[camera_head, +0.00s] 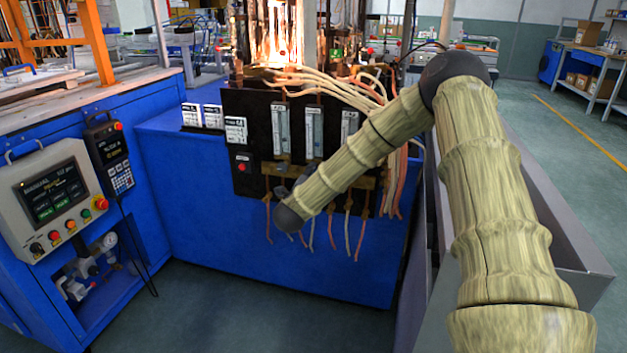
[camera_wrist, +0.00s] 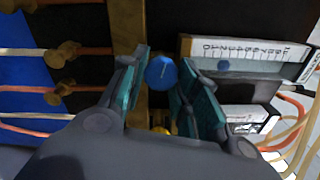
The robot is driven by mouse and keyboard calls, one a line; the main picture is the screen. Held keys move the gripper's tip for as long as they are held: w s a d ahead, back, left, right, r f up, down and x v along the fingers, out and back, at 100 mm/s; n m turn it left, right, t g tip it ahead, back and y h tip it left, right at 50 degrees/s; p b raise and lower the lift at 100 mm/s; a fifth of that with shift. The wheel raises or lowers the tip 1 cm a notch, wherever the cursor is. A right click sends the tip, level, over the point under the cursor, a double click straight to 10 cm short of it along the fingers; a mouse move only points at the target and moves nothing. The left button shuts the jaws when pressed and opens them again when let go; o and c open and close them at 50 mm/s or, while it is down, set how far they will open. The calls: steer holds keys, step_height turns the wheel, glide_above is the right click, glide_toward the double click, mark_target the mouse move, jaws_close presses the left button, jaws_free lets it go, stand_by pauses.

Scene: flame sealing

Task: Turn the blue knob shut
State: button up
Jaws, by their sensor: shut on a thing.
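The round blue knob (camera_wrist: 161,73) shows in the wrist view between the teal pads of my gripper (camera_wrist: 163,84). One pad is on each side of it, and the gripper is shut on it. In the head view my arm reaches across to the black panel (camera_head: 253,107) on the blue machine. There the gripper (camera_head: 283,190) is small and partly hidden by the wrist, and I cannot make out the knob. In the wrist view a bit of yellow shows between the fingers below the knob.
A flow meter (camera_wrist: 250,60) with a number scale and blue float lies right of the fingers. Brass fittings (camera_wrist: 62,52) with thin tubes are on the left. In the head view, pale hoses (camera_head: 345,82) cross above the panel, and a control box (camera_head: 50,195) stands left.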

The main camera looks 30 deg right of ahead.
steer(key=shift+s+f, duration=0.1)
steer(key=shift+f, duration=0.1)
stand_by(0.3)
steer(key=o, duration=1)
steer(key=shift+d, duration=0.15)
steer(key=shift+r, duration=0.1)
steer(key=v, duration=1.2)
